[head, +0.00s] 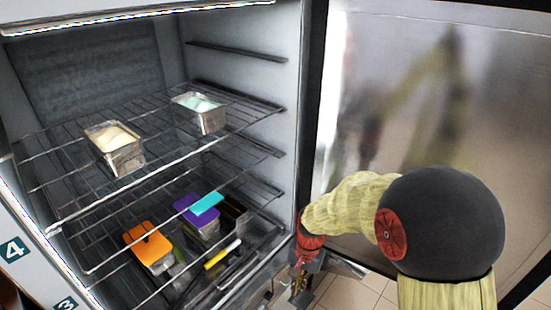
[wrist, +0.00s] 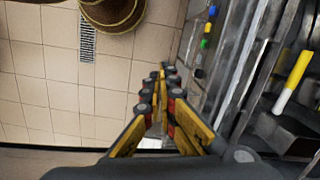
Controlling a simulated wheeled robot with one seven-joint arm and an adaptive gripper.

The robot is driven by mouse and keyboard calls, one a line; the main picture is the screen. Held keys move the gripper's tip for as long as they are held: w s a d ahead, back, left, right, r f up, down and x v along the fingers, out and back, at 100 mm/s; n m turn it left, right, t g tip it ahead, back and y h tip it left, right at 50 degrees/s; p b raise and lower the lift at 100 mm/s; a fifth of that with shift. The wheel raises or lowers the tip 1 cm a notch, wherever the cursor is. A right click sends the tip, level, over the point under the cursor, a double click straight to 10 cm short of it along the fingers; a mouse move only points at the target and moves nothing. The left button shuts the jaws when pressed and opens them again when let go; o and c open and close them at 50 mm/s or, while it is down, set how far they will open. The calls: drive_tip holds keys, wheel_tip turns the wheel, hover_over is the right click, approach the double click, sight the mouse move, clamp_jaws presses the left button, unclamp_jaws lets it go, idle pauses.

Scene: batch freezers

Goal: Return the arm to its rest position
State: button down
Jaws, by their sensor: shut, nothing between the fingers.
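My gripper (wrist: 162,75) is shut and empty in the wrist view. It hangs over the tiled floor, just left of the freezer's front edge. In the head view my gripper (head: 299,285) is partly hidden at the bottom, below the red wrist part. My arm bends across the right of the head view in front of the open freezer door (head: 345,100).
The open freezer has a wire shelf (head: 75,165) with two metal tubs (head: 115,150) (head: 199,112). Below are an orange-lidded tub (head: 148,240), a purple-lidded tub (head: 190,209) and a yellow-and-white stick (wrist: 291,82). Floor (wrist: 40,85) at left in the wrist view is mostly clear.

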drive_tip(key=s+d+r+n+t+b, duration=0.2)
drive_tip(key=s+d+r+t+b, duration=0.1)
drive_tip(key=s+d+b, duration=0.3)
drive_tip(key=s+d+r+n+t+h+b, duration=0.1)
drive_tip(key=s+d+r+n+t+b, duration=0.2)
drive_tip(key=s+d+b, duration=0.3)
drive_tip(key=s+b, duration=0.5)
drive_tip(key=b, duration=0.1)
drive_tip(key=shift+s+t+b, duration=0.25)
drive_tip(key=shift+t+b, duration=0.05)
drive_tip(key=shift+b, duration=0.05)
drive_tip(key=shift+d+r, duration=0.1)
drive_tip(key=shift+r, duration=0.05)
